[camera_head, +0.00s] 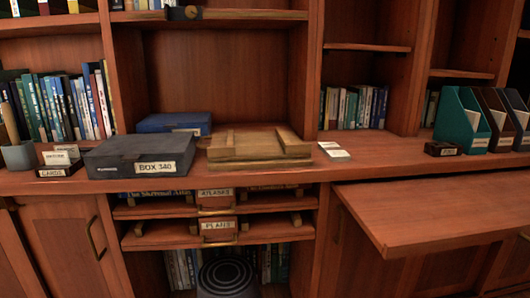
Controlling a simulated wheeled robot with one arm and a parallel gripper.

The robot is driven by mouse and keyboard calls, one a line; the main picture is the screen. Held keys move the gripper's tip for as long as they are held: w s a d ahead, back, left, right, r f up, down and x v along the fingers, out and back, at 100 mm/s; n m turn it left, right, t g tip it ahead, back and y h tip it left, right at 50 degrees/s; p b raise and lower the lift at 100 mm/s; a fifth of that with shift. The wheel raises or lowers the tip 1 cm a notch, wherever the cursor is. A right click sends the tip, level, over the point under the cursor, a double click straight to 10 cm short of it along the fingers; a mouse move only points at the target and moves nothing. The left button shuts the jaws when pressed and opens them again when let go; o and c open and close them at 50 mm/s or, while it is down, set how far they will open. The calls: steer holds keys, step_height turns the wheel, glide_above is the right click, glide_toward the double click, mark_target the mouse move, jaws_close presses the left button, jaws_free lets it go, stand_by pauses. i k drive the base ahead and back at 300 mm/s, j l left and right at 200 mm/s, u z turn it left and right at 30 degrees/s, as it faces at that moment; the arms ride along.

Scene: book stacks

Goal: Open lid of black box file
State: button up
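The black box file (138,155) lies flat on the wooden counter at left centre. Its front carries a pale label reading "BOX 340". Its lid looks shut, lying level on top. The hinge side cannot be made out. My gripper is not in view, so its state and its distance from the box do not show.
A blue box (174,122) lies behind the black box file, and a wooden press-like board (258,146) is to its right. A card tray (60,163) and grey cup (18,156) stand left. A pull-out wooden leaf (440,212) juts forward at right. Drawers (180,235) are below.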

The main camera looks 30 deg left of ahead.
mark_target(130, 148)
steer(key=u, duration=2.1)
